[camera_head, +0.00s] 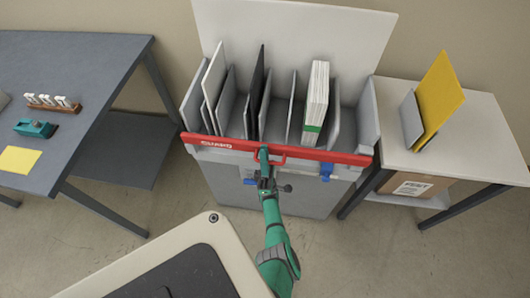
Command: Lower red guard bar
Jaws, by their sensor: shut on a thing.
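The red guard bar (334,157) runs across the front top edge of a grey bin unit (225,158) in the middle of the head view. White lettering shows on its left part. A small red handle (281,160) sits near the bar's middle. My gripper (264,156) reaches up from below on a green arm and is shut on the handle's left part. The fingertips are small here and partly cover the handle. The bar looks nearly level, slightly lower at its right end.
Dividers, boards and a white stack with a green band (316,100) stand in the bin. A grey table (85,75) at left holds a teal tape dispenser (35,128) and yellow pad (20,160). A side table (480,140) at right holds a yellow folder (438,92).

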